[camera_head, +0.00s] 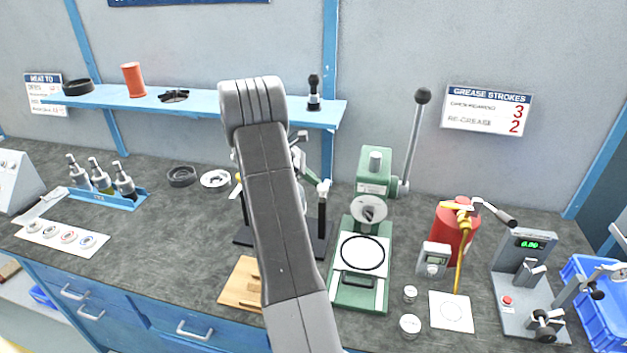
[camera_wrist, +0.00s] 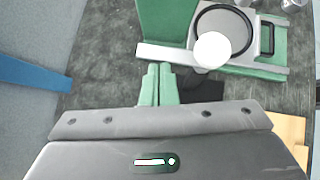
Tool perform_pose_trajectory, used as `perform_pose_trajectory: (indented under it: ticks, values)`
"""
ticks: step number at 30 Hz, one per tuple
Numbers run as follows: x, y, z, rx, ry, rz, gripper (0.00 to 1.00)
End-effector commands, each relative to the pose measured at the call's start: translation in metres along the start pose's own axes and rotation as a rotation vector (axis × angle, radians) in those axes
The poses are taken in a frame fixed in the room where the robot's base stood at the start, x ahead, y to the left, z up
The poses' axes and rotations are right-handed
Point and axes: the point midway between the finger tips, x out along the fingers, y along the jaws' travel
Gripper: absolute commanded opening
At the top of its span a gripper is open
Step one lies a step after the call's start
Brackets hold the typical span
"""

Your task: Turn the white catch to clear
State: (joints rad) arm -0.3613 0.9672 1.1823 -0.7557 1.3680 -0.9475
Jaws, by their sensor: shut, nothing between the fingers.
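My gripper (camera_wrist: 159,82) shows in the wrist view as two pale green fingers side by side, shut and empty. Its tips are close to a pale bar (camera_wrist: 160,53) at the edge of the green press (camera_wrist: 165,22); I cannot tell whether they touch. I cannot pick out the white catch with certainty in either view. In the head view my arm hides much of the black stand (camera_head: 322,225) left of the press (camera_head: 372,165). A bright white disc (camera_wrist: 212,50) covers part of the press's black ring in the wrist view.
A wooden block (camera_head: 238,284) lies at the front. A blue shelf (camera_head: 205,103) is above. Bare bench (camera_head: 190,240) lies left of my arm.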

Motion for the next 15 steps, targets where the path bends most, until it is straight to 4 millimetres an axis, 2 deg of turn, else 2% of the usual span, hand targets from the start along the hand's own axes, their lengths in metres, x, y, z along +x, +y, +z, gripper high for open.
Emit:
perform_pose_trajectory:
  ticks: [9, 15]
  values:
    - [-0.004, -0.012, -0.004, -0.001, 0.0, 0.0, 0.0]
    - [-0.012, -0.013, -0.005, 0.0, 0.001, 0.003, 0.0]
